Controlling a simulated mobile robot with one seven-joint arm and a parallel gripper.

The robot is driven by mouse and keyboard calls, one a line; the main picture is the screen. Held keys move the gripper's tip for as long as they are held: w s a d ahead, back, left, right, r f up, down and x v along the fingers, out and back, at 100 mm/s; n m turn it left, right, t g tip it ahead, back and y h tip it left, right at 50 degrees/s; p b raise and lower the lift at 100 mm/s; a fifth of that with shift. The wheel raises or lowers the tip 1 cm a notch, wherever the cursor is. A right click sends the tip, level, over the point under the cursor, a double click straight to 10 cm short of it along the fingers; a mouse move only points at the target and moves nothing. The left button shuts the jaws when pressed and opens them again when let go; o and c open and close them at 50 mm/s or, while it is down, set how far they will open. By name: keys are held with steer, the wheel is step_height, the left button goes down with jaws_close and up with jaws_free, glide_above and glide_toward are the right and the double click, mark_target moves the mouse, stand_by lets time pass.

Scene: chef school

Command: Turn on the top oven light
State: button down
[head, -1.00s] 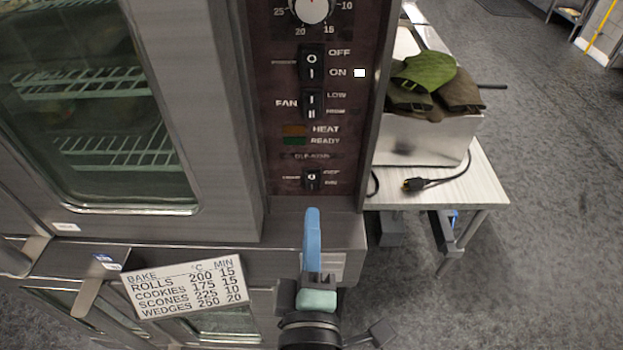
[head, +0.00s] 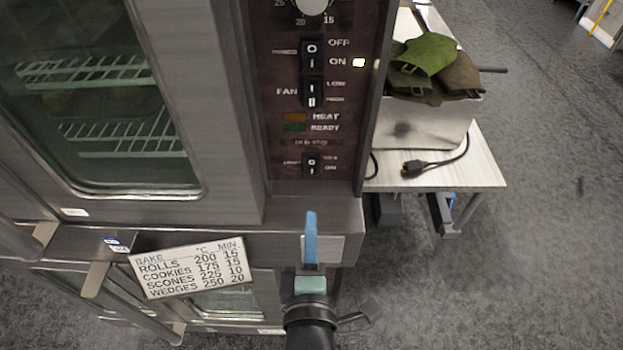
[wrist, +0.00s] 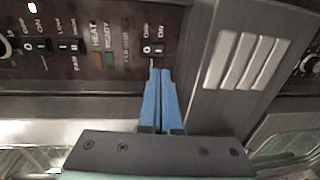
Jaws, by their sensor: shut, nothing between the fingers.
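The top oven's control panel (head: 332,140) is dark red-brown. Its lowest small black rocker switch (head: 312,164), with worn small print beside it, is the light switch. In the wrist view this switch (wrist: 153,49) shows OFF and ON marks, just beyond my fingertips. My gripper (head: 311,214) has blue fingers, closed together and empty, below the switch in the head view. The fingers also show in the wrist view (wrist: 160,72), pointing at the switch. They look close to it; I cannot tell whether they touch. The oven window (head: 95,95) shows wire racks inside.
Above the light switch are the power switch (head: 312,54), the fan switch (head: 312,92) and a dial (head: 313,5). A baking chart (head: 193,268) hangs lower left. A side table (head: 480,175) holds green mitts (head: 430,65) and a cord. Open floor lies right.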

mark_target(312, 173)
steer(key=w+p, duration=0.1)
steer(key=w, duration=0.5)
steer(key=w+f+p, duration=0.1)
steer(key=w, duration=0.2)
steer(key=shift+w+p, duration=0.25)
steer(key=shift+p, duration=0.1)
steer(key=shift+w+f, duration=0.1)
steer(key=shift+w, duration=0.15)
steer(key=shift+w+f+b, duration=0.15)
steer(key=shift+f+b, duration=0.2)
steer(key=shift+b, duration=0.7)
steer(key=shift+r+p, duration=0.3)
steer(key=shift+r, duration=0.05)
steer(key=shift+f, duration=0.1)
